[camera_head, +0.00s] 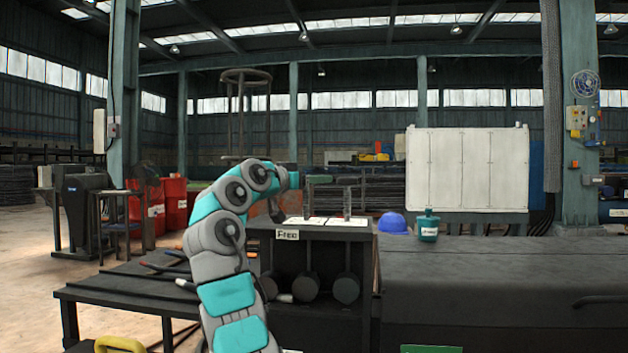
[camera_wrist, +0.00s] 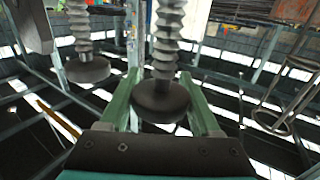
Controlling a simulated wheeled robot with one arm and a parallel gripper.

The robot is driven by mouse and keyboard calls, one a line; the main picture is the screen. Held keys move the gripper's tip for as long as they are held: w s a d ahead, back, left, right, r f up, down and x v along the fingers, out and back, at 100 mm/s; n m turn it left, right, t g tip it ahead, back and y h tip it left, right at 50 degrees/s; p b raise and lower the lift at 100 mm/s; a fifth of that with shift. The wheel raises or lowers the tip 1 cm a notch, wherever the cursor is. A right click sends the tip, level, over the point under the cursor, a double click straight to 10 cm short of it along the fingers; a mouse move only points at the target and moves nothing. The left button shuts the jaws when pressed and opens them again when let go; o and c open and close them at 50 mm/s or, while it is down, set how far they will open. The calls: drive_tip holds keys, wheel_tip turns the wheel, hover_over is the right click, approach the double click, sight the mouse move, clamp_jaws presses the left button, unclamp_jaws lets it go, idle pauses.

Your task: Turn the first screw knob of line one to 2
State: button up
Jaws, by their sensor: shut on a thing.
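In the wrist view, a dark round screw knob (camera_wrist: 160,101) on a ribbed grey screw stands between the two green fingers of my gripper (camera_wrist: 160,88), which is shut on it. A second dark knob (camera_wrist: 87,69) on a like screw stands apart to the left. In the head view, my gripper (camera_head: 308,179) is at the top of one upright screw (camera_head: 307,203), over the white panel (camera_head: 325,223) on the dark stand. Another upright screw (camera_head: 347,203) stands to its right. The fingers are too small to make out there. No number setting is legible.
The dark stand bears a "Free" label (camera_head: 287,235). A blue hard hat (camera_head: 392,223) and a teal bottle (camera_head: 428,226) stand to its right. Several tools lie on the low dark table (camera_head: 120,287) at left. A white cabinet (camera_head: 467,170) is behind.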

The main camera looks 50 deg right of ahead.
drive_tip(key=shift+f+t+b, duration=0.15)
drive_tip(key=shift+t+b, duration=0.15)
drive_tip(key=shift+b, duration=0.35)
drive_tip(key=shift+c, duration=0.2)
drive_tip(key=shift+w+a+n+t+b, duration=0.1)
drive_tip(key=shift+n+t+b, duration=0.2)
drive_tip(key=shift+n+b, duration=0.15)
drive_tip(key=n+t+b, duration=0.1)
drive_tip(key=b, duration=0.1)
drive_tip(key=n+t+b, duration=0.1)
drive_tip(key=t+b, duration=0.1)
drive_tip(key=shift+w+f+y, duration=0.2)
drive_tip(key=shift+y, duration=0.2)
drive_tip(key=n+t+b, duration=0.1)
drive_tip(key=t+y+b, duration=0.1)
drive_tip(key=shift+w+a+r+n+t, duration=0.1)
drive_tip(key=shift+w+r+n+t, duration=0.05)
drive_tip(key=shift+n+t, duration=0.2)
drive_tip(key=shift+w+a+r+n+t+y+b, duration=0.15)
drive_tip(key=shift+n+t+y+b, duration=0.2)
drive_tip(key=shift+t, duration=0.2)
drive_tip(key=shift+w+d+r+n+t+y+b, duration=0.15)
drive_tip(key=shift+n+t+y, duration=0.1)
drive_tip(key=shift+n+t, duration=0.25)
drive_tip(key=shift+w+a+f+n+t+y, duration=0.2)
drive_tip(key=shift+n+t+y, duration=0.1)
drive_tip(key=shift+t, duration=0.1)
drive_tip(key=shift+r+n+t+y+b, duration=0.15)
drive_tip(key=shift+n+t+y+b, duration=0.15)
drive_tip(key=shift+t, duration=0.1)
